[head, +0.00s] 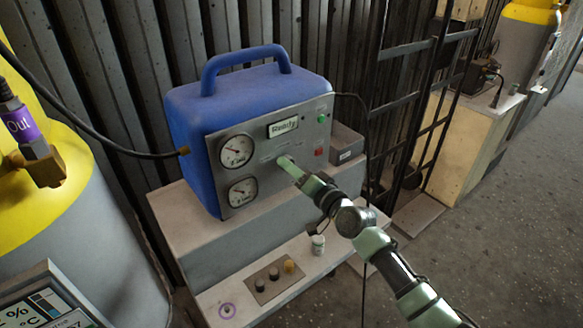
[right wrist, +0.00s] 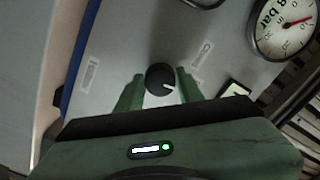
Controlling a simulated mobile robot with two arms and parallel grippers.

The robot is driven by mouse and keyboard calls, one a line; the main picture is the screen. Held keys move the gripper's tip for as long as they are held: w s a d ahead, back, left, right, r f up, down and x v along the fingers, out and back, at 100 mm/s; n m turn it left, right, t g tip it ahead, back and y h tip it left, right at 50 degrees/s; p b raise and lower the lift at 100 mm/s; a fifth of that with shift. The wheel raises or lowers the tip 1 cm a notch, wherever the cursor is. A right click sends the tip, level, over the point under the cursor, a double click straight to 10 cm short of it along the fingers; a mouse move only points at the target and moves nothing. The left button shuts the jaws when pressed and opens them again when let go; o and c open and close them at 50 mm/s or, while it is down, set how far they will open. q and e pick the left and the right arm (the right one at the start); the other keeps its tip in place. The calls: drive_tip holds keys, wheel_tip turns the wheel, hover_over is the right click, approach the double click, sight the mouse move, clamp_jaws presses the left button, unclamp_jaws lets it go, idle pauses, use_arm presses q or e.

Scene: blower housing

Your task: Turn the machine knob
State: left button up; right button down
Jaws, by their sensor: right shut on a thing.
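The machine is a blue box (head: 188,112) with a top handle and a grey front panel (head: 262,172). Its round black knob (right wrist: 160,79) shows in the right wrist view, with a white pointer mark aimed right and slightly down. My right gripper (head: 283,163) reaches the middle of the panel and hides the knob in the head view. In the right wrist view its two green fingers (right wrist: 159,88) stand on either side of the knob, shut on it. My left gripper is not in view.
Two gauges (head: 237,150) sit on the panel's left, with a green button (head: 322,118) and red switch (head: 319,152) on its right. A small white jar (head: 318,244) stands on the lower ledge near other knobs (head: 274,273). A yellow-topped tank (head: 70,190) stands left.

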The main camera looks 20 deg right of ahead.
drive_tip(key=shift+m, duration=0.7)
drive_tip(key=c, duration=0.9)
unclamp_jaws()
drive_tip(key=v, duration=0.7)
drive_tip(key=shift+s+d, duration=0.15)
drive_tip(key=shift+s, duration=0.2)
